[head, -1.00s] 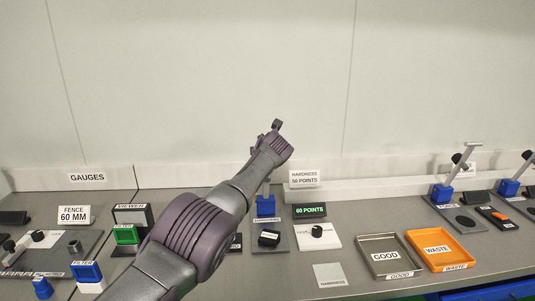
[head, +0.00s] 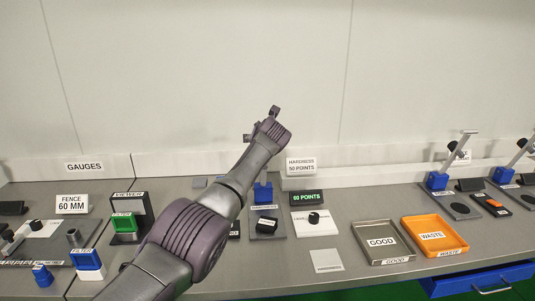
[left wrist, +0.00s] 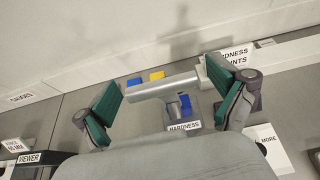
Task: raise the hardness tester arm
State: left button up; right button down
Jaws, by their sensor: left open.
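The hardness tester has a blue block (head: 263,192) on a dark plate labelled HARDNESS, partly behind my left arm in the head view. In the left wrist view its pale cylindrical bar (left wrist: 163,87) lies across the space between my fingers, with the blue block (left wrist: 186,106) below it. My left gripper (left wrist: 166,86) is open, one green-padded finger towards each end of the bar. I cannot tell whether either finger touches it. In the head view my left gripper (head: 272,117) is seen from behind, above the tester, its fingers mostly hidden. My right gripper is in neither view.
A display reading 60 POINTS (head: 307,197) and a white card with a black knob (head: 330,221) stand right of the tester. Farther right are the GOOD tray (head: 357,232) and orange WASTE tray (head: 462,236). The viewer (head: 137,205) stands left. A wall is close behind.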

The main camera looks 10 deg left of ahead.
pick_arm(q)
jog(key=s+d, duration=0.3)
jog(key=s, duration=0.9)
jog(key=shift+d, duration=0.15)
